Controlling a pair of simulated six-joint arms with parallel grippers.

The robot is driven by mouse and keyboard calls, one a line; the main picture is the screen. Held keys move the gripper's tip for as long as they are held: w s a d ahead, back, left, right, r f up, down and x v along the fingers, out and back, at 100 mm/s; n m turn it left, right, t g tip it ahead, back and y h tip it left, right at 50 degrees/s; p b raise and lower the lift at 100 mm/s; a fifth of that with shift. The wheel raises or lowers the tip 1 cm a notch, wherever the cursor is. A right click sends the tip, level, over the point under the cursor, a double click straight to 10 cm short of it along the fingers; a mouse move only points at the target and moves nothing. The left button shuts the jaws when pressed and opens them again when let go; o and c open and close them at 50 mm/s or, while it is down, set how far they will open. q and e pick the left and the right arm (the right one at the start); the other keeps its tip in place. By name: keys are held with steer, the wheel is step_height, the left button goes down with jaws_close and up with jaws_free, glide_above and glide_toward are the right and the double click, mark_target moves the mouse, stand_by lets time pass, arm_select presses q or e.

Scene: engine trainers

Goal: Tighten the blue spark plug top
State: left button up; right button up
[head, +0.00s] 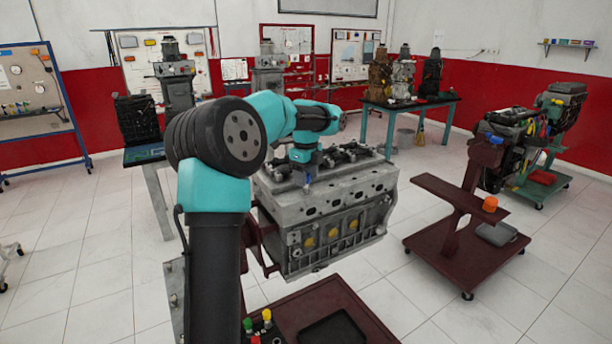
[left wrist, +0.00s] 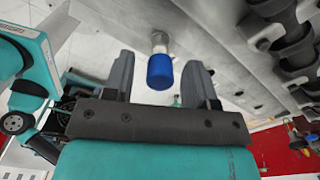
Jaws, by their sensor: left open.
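The blue spark plug top (left wrist: 160,71) shows in the left wrist view, on a metallic stem against the grey engine block (left wrist: 215,60). My left gripper (left wrist: 162,78) is open, with one finger on each side of the blue top and visible gaps to both. In the head view my left arm reaches over the engine block (head: 335,200), and its wrist is above the block's top left part. The fingers are too small there to judge. My right gripper is in neither view.
A dark red tray (head: 370,318) below the engine carries green (head: 247,324), yellow (head: 266,315) and red tops and a black bin (head: 333,332). Dark engine parts (left wrist: 285,45) lie close on the right in the wrist view. A red stand (head: 455,240) is to the right.

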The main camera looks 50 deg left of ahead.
arm_select(q)
step_height(320, 180, up, 17)
steer(key=shift+r, duration=0.2)
stand_by(0.6)
stand_by(0.4)
